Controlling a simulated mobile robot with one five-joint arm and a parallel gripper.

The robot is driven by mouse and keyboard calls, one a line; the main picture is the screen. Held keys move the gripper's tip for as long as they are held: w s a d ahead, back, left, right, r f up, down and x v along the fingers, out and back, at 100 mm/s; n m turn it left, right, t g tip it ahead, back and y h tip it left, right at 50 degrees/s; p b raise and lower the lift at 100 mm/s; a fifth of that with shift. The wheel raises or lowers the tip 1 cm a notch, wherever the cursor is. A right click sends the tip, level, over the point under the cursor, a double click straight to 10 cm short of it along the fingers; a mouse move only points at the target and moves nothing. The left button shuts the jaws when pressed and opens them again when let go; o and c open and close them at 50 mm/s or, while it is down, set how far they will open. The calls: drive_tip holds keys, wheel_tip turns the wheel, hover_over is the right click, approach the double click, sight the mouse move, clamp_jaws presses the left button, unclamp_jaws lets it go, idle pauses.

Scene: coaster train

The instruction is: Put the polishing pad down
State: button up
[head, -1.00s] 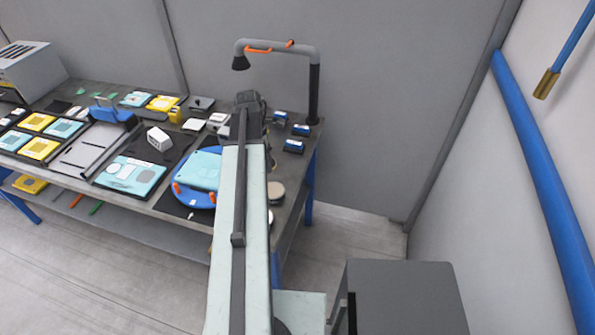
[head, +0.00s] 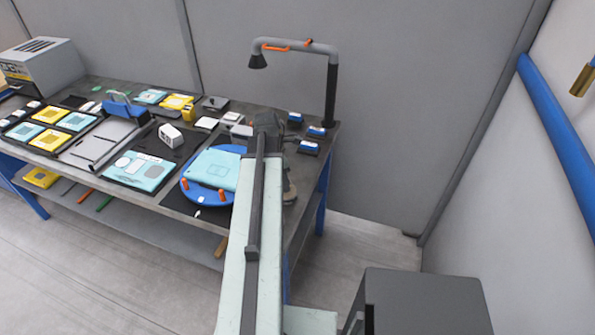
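My arm reaches from the bottom of the head view over the right end of the workbench. The dark wrist end of my arm shows near the back of the bench, and my gripper (head: 270,128) is mostly hidden by the arm. I cannot make out its fingers or what lies between them. I cannot pick out the polishing pad with certainty. A small dark grey, rounded shape (head: 290,192) shows on the bench just right of my arm, partly covered by it.
The dark workbench (head: 185,204) holds a blue round plate (head: 187,190) with a teal panel left of my arm. Several small blue blocks (head: 317,131) stand at the right, by a grey bent lamp post (head: 331,90). A grey cabinet (head: 425,300) stands at front right.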

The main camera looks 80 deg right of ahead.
hover_over(299, 172)
drive_tip(key=shift+w+a+f+b, duration=0.35)
drive_tip(key=shift+a+f+b, duration=0.1)
drive_tip(key=shift+f, duration=0.1)
drive_tip(key=f+b, duration=0.4)
drive_tip(key=shift+s+d, duration=0.1)
drive_tip(key=shift+d, duration=0.25)
drive_tip(key=o, duration=1.2)
drive_tip(key=shift+r, duration=0.1)
drive_tip(key=r+p, duration=0.4)
drive_tip(key=w+r+p, duration=0.1)
drive_tip(key=r+p, duration=0.3)
drive_tip(key=a+r+p, duration=0.1)
drive_tip(key=r+p, duration=0.3)
drive_tip(key=shift+w+r, duration=0.1)
drive_tip(key=shift+w, duration=0.15)
